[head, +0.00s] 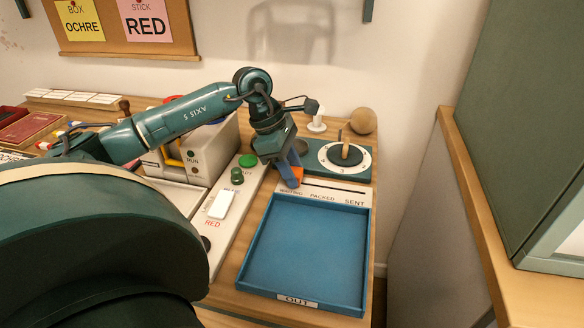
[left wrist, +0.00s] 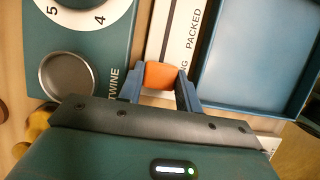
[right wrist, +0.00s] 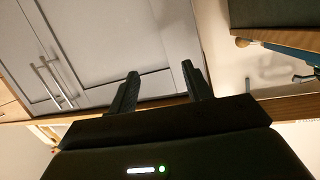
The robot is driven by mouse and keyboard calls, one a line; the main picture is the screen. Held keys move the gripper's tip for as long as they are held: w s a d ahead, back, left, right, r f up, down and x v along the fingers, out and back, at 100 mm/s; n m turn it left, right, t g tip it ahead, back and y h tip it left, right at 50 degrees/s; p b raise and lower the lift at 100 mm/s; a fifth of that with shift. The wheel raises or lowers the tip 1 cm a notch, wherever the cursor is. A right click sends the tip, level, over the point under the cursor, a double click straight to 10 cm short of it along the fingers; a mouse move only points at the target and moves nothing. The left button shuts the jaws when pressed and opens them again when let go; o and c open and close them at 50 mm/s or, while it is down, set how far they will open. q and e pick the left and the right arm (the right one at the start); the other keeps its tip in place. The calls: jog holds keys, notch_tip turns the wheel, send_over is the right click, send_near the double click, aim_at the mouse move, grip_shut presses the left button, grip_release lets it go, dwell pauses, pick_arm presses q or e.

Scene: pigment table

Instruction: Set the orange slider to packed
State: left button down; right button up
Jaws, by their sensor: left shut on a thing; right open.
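The orange slider (head: 297,174) sits at the left part of a white label strip (head: 337,196) marked WAITING, PACKED and SENT, close to the WAITING word. My left gripper (head: 290,176) reaches down over it from above. In the left wrist view the orange slider (left wrist: 160,75) is between the two blue fingers (left wrist: 161,85), which are shut on it; the word PACKED lies further along the strip. My right gripper (right wrist: 160,85) is open and empty, away from the table, with grey cabinet doors beyond its fingers.
A blue OUT tray (head: 305,245) lies just in front of the strip. Behind the strip is a numbered dial (head: 345,155) on a green base with a round metal dish (left wrist: 67,75). A green button (head: 247,161) and a white switch (head: 220,205) are to the left.

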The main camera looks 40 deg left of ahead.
aim_at(329, 188)
pick_arm(q)
jog(key=shift+w+d+r, duration=0.1)
jog(key=shift+d, duration=0.1)
jog(key=w+d, duration=0.1)
jog(key=w+d+p, duration=0.1)
jog(key=d, duration=0.1)
jog(key=w+d, duration=0.1)
jog(key=d, duration=0.1)
jog(key=shift+d+p, duration=0.2)
jog(key=shift+p, duration=0.15)
pick_arm(e)
jog(key=shift+w+a+f+g, duration=0.25)
jog(key=shift+w+a+g, duration=0.05)
jog(key=shift+a, duration=0.1)
pick_arm(q)
jog(key=c, duration=1.2)
grip_release()
jog(key=shift+c, duration=0.2)
jog(key=p+v, duration=0.1)
jog(key=v, duration=1.2)
pick_arm(e)
jog(key=shift+w+a, duration=0.1)
jog(key=shift+w, duration=0.1)
